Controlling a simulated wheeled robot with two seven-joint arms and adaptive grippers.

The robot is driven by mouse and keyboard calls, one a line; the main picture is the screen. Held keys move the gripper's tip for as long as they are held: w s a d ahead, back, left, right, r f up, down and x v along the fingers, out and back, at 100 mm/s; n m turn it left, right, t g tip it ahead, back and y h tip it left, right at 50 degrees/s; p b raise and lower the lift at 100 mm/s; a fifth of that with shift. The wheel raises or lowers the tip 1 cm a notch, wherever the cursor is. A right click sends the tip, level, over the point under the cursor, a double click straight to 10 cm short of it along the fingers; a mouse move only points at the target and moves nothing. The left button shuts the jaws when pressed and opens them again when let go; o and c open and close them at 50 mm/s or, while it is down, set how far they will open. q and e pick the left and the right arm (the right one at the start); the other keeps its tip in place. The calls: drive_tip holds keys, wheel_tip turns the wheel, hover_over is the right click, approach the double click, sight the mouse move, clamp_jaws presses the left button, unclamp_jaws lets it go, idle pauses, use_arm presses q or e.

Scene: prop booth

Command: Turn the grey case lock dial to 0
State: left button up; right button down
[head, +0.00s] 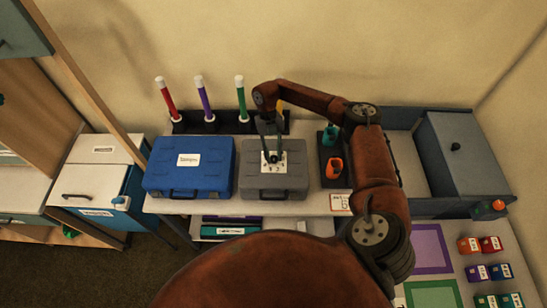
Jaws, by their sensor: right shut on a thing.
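The grey case (290,183) stands shut on the table, just right of the blue case. A white dial plate (265,168) with small dark marks is on its top. My right gripper (272,155) reaches down from above to this plate and is shut on the lock dial there. The fingers cover most of the dial, so its pointer and setting cannot be read. My left gripper is not in view.
The blue case (215,165) is close on the left. Red, purple and green sticks stand in a dark rack (190,126) behind. A dark holder (327,175) with teal and orange items is right, beside my right arm.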

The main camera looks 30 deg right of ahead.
drive_tip(key=n+h+b, duration=0.1)
drive_tip(key=n, duration=0.1)
drive_tip(key=n+h+b, duration=0.1)
drive_tip(key=n, duration=0.1)
drive_tip(key=shift+a+f+n, duration=0.15)
drive_tip(key=shift+n, duration=0.15)
drive_tip(key=n+h, duration=0.1)
drive_tip(key=n, duration=0.1)
drive_tip(key=n+h+b, duration=0.1)
drive_tip(key=n, duration=0.2)
drive_tip(key=shift+s+a+t, duration=0.1)
drive_tip(key=shift+t, duration=0.2)
drive_tip(key=n+t+h, duration=0.1)
drive_tip(key=n, duration=0.3)
drive_tip(key=shift+s+b, duration=0.1)
drive_tip(key=shift+b, duration=0.3)
drive_tip(key=n+t, duration=0.1)
drive_tip(key=n, duration=0.2)
drive_tip(key=shift+s+a+n+h, duration=0.1)
drive_tip(key=shift+n+h, duration=0.2)
drive_tip(key=shift+n, duration=0.1)
drive_tip(key=n+t, duration=0.1)
drive_tip(key=n, duration=0.2)
drive_tip(key=n+t+b, duration=0.1)
drive_tip(key=n, duration=0.2)
drive_tip(key=shift+s+t, duration=0.15)
drive_tip(key=shift+t, duration=0.25)
drive_tip(key=c, duration=1.6)
unclamp_jaws()
